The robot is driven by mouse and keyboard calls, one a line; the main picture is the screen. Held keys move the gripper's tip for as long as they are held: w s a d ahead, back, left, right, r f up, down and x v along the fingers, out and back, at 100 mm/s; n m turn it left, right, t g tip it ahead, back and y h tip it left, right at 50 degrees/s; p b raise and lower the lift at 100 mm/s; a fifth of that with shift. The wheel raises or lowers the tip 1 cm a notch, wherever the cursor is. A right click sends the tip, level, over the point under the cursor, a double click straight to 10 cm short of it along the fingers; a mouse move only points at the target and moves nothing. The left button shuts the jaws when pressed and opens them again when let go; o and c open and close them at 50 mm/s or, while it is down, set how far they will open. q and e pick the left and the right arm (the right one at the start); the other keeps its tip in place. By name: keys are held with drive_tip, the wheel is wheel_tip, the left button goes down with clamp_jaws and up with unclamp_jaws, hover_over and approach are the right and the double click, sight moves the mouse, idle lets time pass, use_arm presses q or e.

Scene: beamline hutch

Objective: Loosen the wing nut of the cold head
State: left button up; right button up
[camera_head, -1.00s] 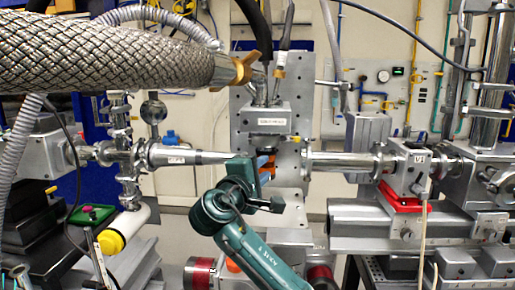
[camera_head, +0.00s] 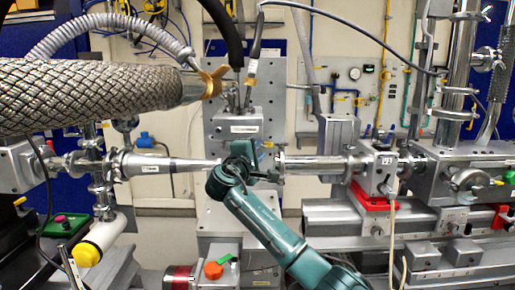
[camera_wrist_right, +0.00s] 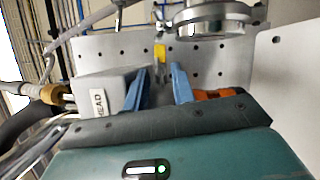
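The cold head (camera_head: 235,124) is a grey labelled block on an upright perforated plate at the centre of the head view. It also shows in the right wrist view (camera_wrist_right: 95,85), left of the fingers. A small yellow piece (camera_wrist_right: 160,54), probably the wing nut, shows just beyond the fingertips, roughly in line with the gap. My right gripper (camera_wrist_right: 159,76) is open, its two blue fingers apart, with nothing visibly held. In the head view the right gripper (camera_head: 255,152) is just below the cold head, its fingers mostly hidden by my own wrist. My left gripper is not in view.
A thick braided hose (camera_head: 90,95) with a brass winged clamp (camera_head: 212,83) crosses the upper left. Beam pipes run left (camera_head: 165,165) and right (camera_head: 315,165) of the gripper. In the wrist view, a round metal flange (camera_wrist_right: 212,20) hangs at the upper right.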

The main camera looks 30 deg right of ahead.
drive_tip(key=shift+c, duration=0.5)
clamp_jaws()
drive_tip(key=shift+n, duration=0.4)
drive_tip(key=n+t, duration=0.2)
drive_tip(key=n, duration=0.3)
drive_tip(key=n+t+y, duration=0.1)
drive_tip(key=n+t, duration=0.1)
drive_tip(key=n, duration=0.4)
drive_tip(key=n+t, duration=0.3)
drive_tip(key=n, duration=0.2)
drive_tip(key=shift+s+d+f+n+y, duration=0.15)
drive_tip(key=shift+d+f+n+y, duration=0.15)
drive_tip(key=shift+f+y, duration=0.1)
drive_tip(key=shift+n, duration=0.3)
drive_tip(key=shift+o, duration=0.5)
unclamp_jaws()
drive_tip(key=shift+d+r, duration=0.1)
